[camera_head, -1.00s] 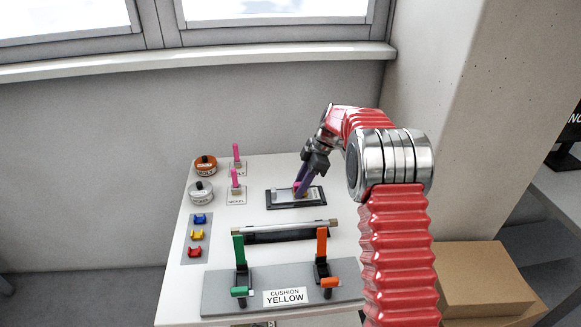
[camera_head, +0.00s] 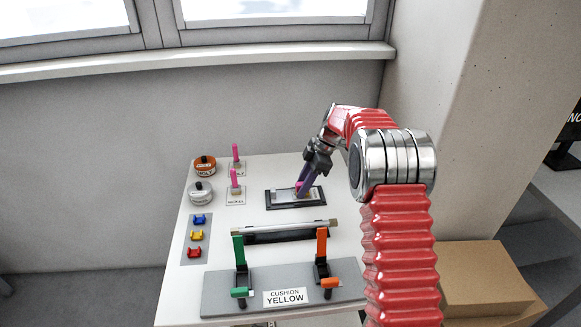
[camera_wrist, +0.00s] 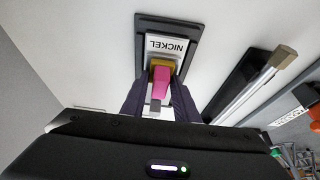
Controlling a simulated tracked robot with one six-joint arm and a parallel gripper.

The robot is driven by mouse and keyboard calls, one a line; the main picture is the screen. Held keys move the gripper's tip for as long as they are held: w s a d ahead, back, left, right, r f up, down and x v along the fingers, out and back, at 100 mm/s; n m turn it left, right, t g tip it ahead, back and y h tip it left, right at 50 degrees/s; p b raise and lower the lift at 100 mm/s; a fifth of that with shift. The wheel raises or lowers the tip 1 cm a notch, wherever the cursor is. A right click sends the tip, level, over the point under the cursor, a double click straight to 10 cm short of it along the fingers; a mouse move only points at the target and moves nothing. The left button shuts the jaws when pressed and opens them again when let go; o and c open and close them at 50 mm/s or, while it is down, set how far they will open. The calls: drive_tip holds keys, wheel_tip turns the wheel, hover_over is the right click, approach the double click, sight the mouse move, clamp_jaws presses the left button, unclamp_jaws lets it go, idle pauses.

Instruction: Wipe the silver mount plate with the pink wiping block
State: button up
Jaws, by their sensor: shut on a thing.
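The silver mount plate (camera_wrist: 167,45) lies in a dark tray on the table and has a NICKEL label; in the head view its dark tray (camera_head: 275,200) is partly covered by my gripper. My gripper (camera_head: 302,187) points down at the plate. Its dark fingers are shut on the pink wiping block (camera_wrist: 161,82), which has a yellowish pad at its far end. The block is over the plate, close to the label. I cannot tell whether the pad presses on the surface.
Blue, yellow and red clips lie on a grey strip (camera_head: 196,238).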

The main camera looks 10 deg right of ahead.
drive_tip(key=a, duration=0.3)
drive_tip(key=shift+a, duration=0.25)
drive_tip(key=shift+a+r, duration=0.1)
drive_tip(key=shift+a, duration=0.15)
wheel_tip(320, 180, up, 8)
drive_tip(key=shift+d, duration=0.15)
idle(0.5)
